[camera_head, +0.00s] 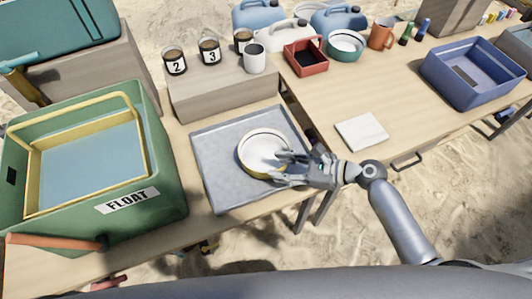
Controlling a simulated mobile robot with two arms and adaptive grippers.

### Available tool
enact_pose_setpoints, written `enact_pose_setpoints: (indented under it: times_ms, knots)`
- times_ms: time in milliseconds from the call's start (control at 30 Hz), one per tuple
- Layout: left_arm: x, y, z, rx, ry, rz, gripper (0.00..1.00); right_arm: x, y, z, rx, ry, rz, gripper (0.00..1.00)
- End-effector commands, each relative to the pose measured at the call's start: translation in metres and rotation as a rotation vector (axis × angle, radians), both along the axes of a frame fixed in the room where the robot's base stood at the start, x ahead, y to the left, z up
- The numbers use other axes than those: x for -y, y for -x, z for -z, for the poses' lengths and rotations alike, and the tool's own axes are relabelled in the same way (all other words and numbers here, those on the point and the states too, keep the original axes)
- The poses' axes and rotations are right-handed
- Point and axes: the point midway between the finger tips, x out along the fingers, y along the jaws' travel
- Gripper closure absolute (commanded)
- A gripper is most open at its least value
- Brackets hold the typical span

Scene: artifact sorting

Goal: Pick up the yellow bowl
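The yellow bowl (258,150) has a white inside, with a yellow outer side showing at its lower edge. It sits upright on a grey metal tray (218,187) on the table. My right gripper (283,166) reaches in from the right at the bowl's right rim. Its fingers are spread apart: the upper ones lie over the bowl's inside and the lower one is by its near outer edge. Whether they touch the rim I cannot tell. My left gripper is not in view.
A green bin marked FLOAT (165,215), holding water, stands left of the tray. Numbered cups (175,62) stand on a block behind it.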

Motion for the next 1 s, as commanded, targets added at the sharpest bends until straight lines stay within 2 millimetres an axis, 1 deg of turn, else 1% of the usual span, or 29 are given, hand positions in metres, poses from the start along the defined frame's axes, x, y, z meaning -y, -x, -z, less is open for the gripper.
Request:
enact_pose_setpoints:
  times_ms: [100, 200, 300, 467, 633, 700, 833, 1000]
  knots:
    - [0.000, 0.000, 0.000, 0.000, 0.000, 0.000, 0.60, -0.018, -0.007, 0.006, -0.004, -0.008, 0.000, 0.60]
    - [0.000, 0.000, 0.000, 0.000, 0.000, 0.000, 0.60, -0.031, -0.013, 0.013, -0.003, -0.005, -0.001, 0.60]
    - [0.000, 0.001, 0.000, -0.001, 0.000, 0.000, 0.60, -0.039, -0.017, 0.017, -0.001, -0.004, 0.000, 0.60]
    - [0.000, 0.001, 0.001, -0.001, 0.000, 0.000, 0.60, -0.048, -0.020, 0.024, -0.001, -0.001, -0.002, 0.60]
    - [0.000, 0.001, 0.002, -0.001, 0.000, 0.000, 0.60, -0.067, -0.027, 0.041, -0.001, -0.004, -0.001, 0.60]
    - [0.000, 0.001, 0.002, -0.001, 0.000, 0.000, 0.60, -0.075, -0.031, 0.044, 0.000, -0.002, -0.002, 0.60]
    - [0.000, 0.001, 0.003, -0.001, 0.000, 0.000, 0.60, -0.083, -0.035, 0.048, 0.001, -0.001, 0.000, 0.60]
    - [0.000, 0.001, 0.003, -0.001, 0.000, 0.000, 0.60, -0.084, -0.035, 0.049, 0.001, 0.001, -0.002, 0.60]
